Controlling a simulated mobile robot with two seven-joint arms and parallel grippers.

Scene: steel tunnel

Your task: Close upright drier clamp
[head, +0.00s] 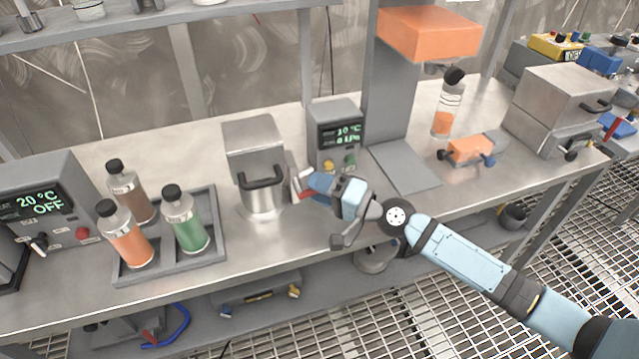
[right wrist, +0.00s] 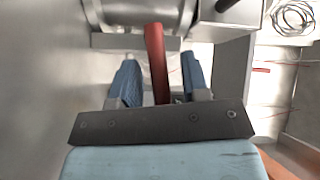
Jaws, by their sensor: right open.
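The upright drier (head: 262,190) is a steel box-topped cylinder with a black handle, standing on the bench in the head view. A red clamp lever (right wrist: 155,42) shows in the right wrist view, against a rounded metal body and a grey bracket. My right gripper (head: 306,184) is at the drier's right side. In the right wrist view its two blue fingers (right wrist: 158,72) are apart, one on each side of the red lever, with visible gaps. In the head view my gripper mostly hides the lever. My left gripper is out of view.
A control box (head: 337,137) with a green display stands just behind my right gripper. A grey tray (head: 170,263) of capped bottles is to the left. A grey column with an orange head (head: 430,33) rises at the right. The bench front between is clear.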

